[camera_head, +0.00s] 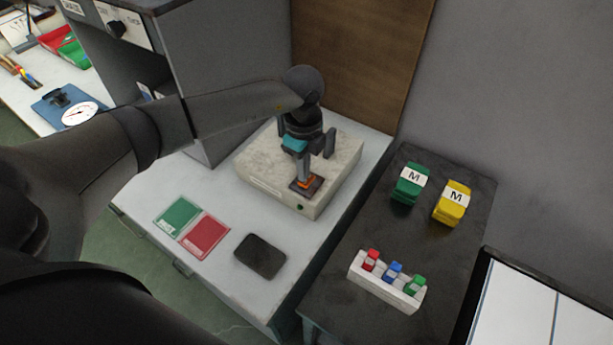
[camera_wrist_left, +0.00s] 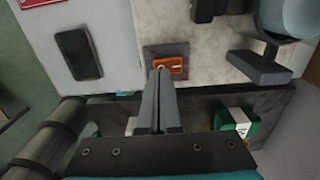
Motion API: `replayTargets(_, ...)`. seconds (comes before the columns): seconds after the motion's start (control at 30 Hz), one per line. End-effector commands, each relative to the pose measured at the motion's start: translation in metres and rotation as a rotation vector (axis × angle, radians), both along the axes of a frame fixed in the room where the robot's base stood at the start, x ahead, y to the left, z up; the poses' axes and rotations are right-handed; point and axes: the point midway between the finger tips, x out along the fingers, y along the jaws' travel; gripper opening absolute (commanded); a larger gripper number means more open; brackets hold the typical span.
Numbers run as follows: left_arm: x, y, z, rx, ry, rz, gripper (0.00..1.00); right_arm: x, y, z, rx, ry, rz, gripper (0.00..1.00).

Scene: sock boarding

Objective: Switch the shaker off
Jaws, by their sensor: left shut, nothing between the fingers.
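The shaker (camera_head: 262,180) is a pale speckled box on the light grey bench. An orange rocker switch (camera_wrist_left: 176,66) sits on a dark square plate near the box's front edge. In the head view the left gripper (camera_head: 304,180) covers part of the switch and the top of the shaker. My right gripper is not in view.
On the dark table to the right are green (camera_head: 409,186) and yellow (camera_head: 451,206) blocks marked M and a white rack (camera_head: 384,283) with coloured pieces. A grey cabinet (camera_head: 225,65) stands behind.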

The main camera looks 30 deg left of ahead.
Motion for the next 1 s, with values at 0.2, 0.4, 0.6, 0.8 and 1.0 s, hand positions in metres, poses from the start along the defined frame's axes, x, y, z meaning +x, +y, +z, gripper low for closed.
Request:
replayTargets(0.2,0.0,0.0,0.0,0.0,0.0,0.0,0.0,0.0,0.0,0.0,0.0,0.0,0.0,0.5)
replayTargets(0.4,0.0,0.0,-0.001,0.0,0.0,0.0,0.0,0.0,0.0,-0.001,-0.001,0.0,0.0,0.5)
replayTargets(0.6,0.0,0.0,-0.005,0.0,0.0,0.0,0.0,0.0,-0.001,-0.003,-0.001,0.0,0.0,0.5)
replayTargets(0.8,0.0,0.0,-0.008,0.0,0.001,0.0,0.0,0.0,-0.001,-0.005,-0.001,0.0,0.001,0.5)
replayTargets(1.0,0.0,0.0,-0.011,0.0,0.001,0.0,0.0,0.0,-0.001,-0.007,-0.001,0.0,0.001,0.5)
